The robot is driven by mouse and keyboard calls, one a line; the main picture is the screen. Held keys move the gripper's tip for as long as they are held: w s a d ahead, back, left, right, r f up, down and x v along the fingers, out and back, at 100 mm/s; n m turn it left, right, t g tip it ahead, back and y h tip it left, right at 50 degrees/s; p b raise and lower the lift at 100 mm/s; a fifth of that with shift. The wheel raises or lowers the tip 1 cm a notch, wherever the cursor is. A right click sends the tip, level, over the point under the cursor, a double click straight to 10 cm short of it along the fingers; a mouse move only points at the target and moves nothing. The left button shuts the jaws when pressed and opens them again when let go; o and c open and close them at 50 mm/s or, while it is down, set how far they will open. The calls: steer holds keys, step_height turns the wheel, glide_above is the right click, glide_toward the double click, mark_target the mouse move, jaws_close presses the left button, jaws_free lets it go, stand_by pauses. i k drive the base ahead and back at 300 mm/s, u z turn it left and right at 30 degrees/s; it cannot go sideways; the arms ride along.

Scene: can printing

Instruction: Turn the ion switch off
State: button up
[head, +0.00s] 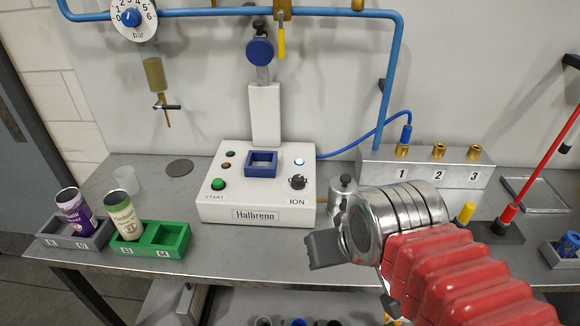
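The ion switch (298,182) is a small black knob on a pale base, above the label ION on the front right of the white Halbrenn machine (216,206). A small lamp (299,161) above the knob glows bluish white. Which way the knob points is too small to tell. My gripper (325,250) shows as dark grey parts at the end of my silver and red arm. It is in front of the machine's right corner, below and right of the knob and apart from it in the picture. Its fingertips are not clear, so its opening cannot be told.
A green START button (218,184) and a blue square holder (261,171) are on the machine. A small metal vessel (342,188) stands right of it. A grey valve block (375,172) is behind my arm. Cans stand in grey and green trays (172,238) at left.

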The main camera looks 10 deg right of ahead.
mark_target(298, 183)
steer(key=i, duration=0.3)
steer(key=z, duration=0.3)
steer(key=k, duration=0.75)
steer(key=z, duration=0.65)
steer(key=k, duration=0.6)
steer(key=u, duration=0.25)
steer(key=i, duration=0.7)
steer(key=u, duration=1.1)
steer(key=i, duration=1)
steer(key=u, duration=0.2)
